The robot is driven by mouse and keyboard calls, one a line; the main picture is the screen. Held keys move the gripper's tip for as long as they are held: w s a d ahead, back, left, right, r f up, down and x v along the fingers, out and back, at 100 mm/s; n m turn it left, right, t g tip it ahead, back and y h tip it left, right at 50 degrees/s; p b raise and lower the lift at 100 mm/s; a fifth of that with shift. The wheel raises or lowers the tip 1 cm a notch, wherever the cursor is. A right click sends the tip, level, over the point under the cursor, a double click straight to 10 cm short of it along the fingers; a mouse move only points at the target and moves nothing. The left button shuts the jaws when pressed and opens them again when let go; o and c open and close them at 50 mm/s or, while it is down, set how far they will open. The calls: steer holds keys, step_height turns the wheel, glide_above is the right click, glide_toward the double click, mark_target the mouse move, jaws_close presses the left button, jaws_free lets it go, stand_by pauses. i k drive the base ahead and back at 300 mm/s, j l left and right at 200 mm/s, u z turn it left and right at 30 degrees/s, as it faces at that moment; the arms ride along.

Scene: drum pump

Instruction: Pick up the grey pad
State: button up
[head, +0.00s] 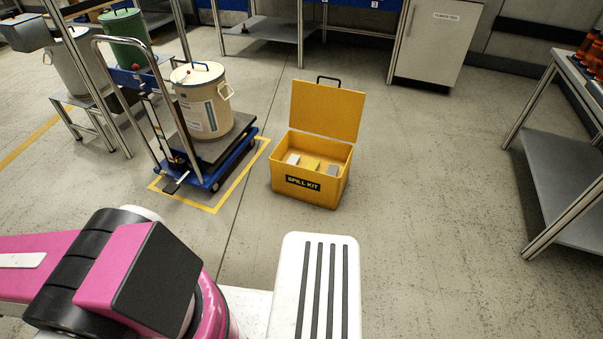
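A yellow spill kit box (309,183) stands on the floor with its lid (327,110) raised at the back. Inside, a small grey block-like piece (332,171) lies in the right part; it looks like the grey pad. A paler, whitish piece (293,159) lies in the left part. A yellow strip runs between them. The box's front wall hides their lower parts. My pink and black arm shows at the bottom left, well in front of the box. My gripper is not visible.
Left of the box, a blue trolley (225,164) carries a cream drum (201,102) inside a yellow floor marking (214,211). A bench (557,160) with a grey lower shelf stands at the right. The floor (425,190) between box and bench is clear.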

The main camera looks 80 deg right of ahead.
mark_target(333, 170)
steer(key=z, duration=3.5)
steer(key=i+l+z, duration=0.1)
steer(key=i+z, duration=0.45)
steer(key=i, duration=0.7)
